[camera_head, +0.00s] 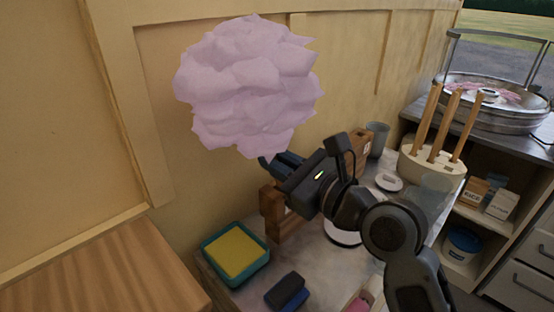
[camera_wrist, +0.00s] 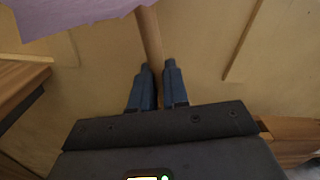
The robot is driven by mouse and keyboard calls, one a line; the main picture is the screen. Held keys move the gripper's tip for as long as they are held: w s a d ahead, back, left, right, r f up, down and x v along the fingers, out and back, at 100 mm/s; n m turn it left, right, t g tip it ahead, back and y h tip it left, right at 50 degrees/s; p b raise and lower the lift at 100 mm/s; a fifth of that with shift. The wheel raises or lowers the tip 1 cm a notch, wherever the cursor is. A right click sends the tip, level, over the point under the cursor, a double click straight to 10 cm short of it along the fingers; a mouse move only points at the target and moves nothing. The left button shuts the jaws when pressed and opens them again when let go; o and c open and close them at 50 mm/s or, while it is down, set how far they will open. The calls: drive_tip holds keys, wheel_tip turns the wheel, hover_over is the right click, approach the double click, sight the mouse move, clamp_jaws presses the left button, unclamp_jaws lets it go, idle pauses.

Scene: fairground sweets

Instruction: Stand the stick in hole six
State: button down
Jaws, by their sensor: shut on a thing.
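A big pink-lilac candy floss (camera_head: 250,85) is up in front of the wall in the head view. Its edge shows at the top left of the wrist view (camera_wrist: 70,8). My gripper (camera_head: 268,162) is shut on its wooden stick (camera_wrist: 150,35), which passes between the blue fingers in the wrist view (camera_wrist: 159,75). In the head view the stick is hidden by the floss and gripper. Below and behind my gripper is a wooden stand (camera_head: 273,210), whose other end (camera_head: 361,140) shows beyond my arm. Its middle is hidden, and I cannot make out hole six.
A teal tray with a yellow sponge (camera_head: 235,250) and a dark blue block (camera_head: 287,290) lie in front. A cream holder (camera_head: 432,165) with several sticks stands right, near a grey cup (camera_head: 377,138). The floss machine (camera_head: 492,100) is farther right. The wall is close behind.

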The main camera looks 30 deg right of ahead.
drive_tip(key=shift+f, duration=0.7)
drive_tip(key=shift+f+b, duration=0.35)
drive_tip(key=shift+b, duration=0.05)
drive_tip(key=c, duration=1.1)
unclamp_jaws()
drive_tip(key=shift+o, duration=0.2)
drive_tip(key=shift+w+d, duration=0.25)
drive_tip(key=shift+d, duration=0.3)
drive_tip(key=shift+w+d, duration=0.25)
drive_tip(key=shift+d, duration=0.3)
drive_tip(key=shift+w+d+p, duration=0.1)
drive_tip(key=shift+d+p, duration=0.2)
drive_tip(key=shift+d, duration=0.05)
